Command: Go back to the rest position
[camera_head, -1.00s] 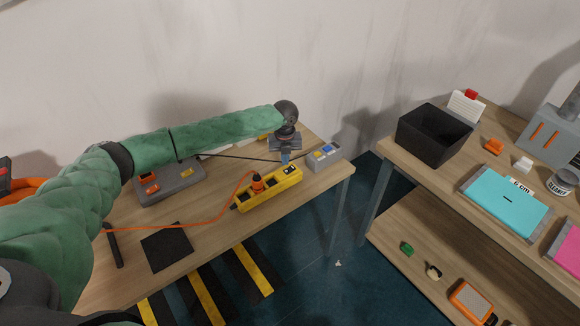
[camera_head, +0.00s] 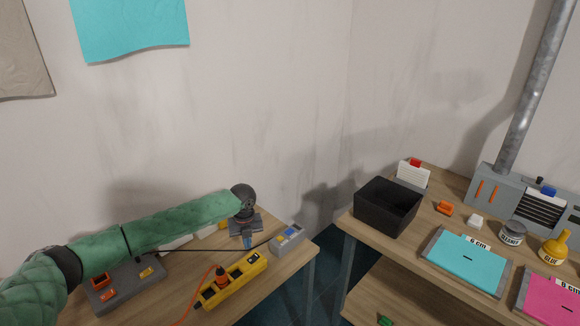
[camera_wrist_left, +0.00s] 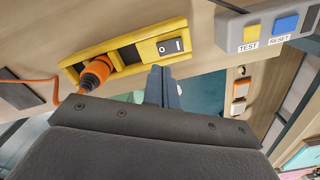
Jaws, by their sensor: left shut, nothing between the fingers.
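My left arm comes in from the left in a green sleeve. Its gripper (camera_head: 247,242) hangs above the left table, close to a yellow power strip (camera_head: 232,281). In the left wrist view the gripper's fingers (camera_wrist_left: 162,86) are together and empty, just beside the strip's switch end. The yellow strip (camera_wrist_left: 125,50) holds an orange plug (camera_wrist_left: 95,73) in one socket, and an orange cord runs from it. My right gripper is not in view.
A grey test box (camera_head: 287,238) stands right of the strip, and a grey device (camera_head: 127,284) left of it. The right table holds a black bin (camera_head: 388,206), a cyan panel (camera_head: 464,260), a glue bottle (camera_head: 554,247) and a grey machine (camera_head: 497,190). A gap separates the tables.

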